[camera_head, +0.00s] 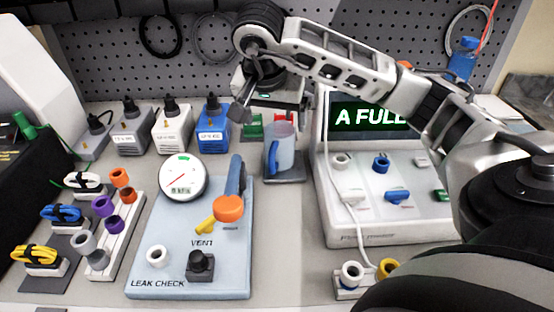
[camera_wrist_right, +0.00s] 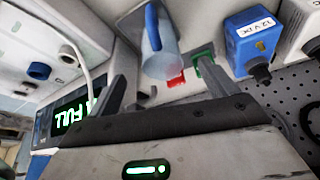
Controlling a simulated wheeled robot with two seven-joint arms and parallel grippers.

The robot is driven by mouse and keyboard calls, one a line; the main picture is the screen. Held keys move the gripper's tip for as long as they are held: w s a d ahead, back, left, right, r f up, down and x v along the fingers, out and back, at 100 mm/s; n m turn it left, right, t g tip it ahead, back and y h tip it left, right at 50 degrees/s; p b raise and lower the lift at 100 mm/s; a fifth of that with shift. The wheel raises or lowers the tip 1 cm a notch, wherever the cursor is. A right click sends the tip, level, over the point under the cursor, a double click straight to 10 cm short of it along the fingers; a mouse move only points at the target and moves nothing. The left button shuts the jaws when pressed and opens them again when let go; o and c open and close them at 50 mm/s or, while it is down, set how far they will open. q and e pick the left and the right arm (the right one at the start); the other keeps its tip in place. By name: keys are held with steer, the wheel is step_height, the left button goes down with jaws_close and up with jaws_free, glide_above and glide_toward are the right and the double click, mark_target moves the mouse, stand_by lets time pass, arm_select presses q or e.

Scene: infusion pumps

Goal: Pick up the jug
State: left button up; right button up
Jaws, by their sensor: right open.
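The jug (camera_head: 282,148) is a translucent grey-blue cup with a blue handle on its left side. It stands upright on a small grey pad (camera_head: 285,179) right of the leak check panel. My right gripper (camera_head: 246,104) is above and to the left of the jug, apart from it; one dark finger shows clearly there. In the right wrist view the jug (camera_wrist_right: 165,52) lies beyond the open, empty jaws (camera_wrist_right: 166,82), with a finger on either side of the picture and the blue handle at the upper left. My left gripper is not in view.
A pump console (camera_head: 385,205) with an "A FULL" screen stands close right of the jug. Red and green blocks sit behind it. A blue power adapter (camera_head: 213,128) is to the left, and the gauge panel (camera_head: 150,258) with its orange-ended blue lever (camera_head: 229,207) is at front left.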

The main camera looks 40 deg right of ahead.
steer(key=x, duration=0.2)
steer(key=shift+w+d+f, duration=0.15)
steer(key=shift+f, duration=0.2)
steer(key=x, duration=0.5)
steer(key=shift+p, duration=0.35)
steer(key=c, duration=1.1)
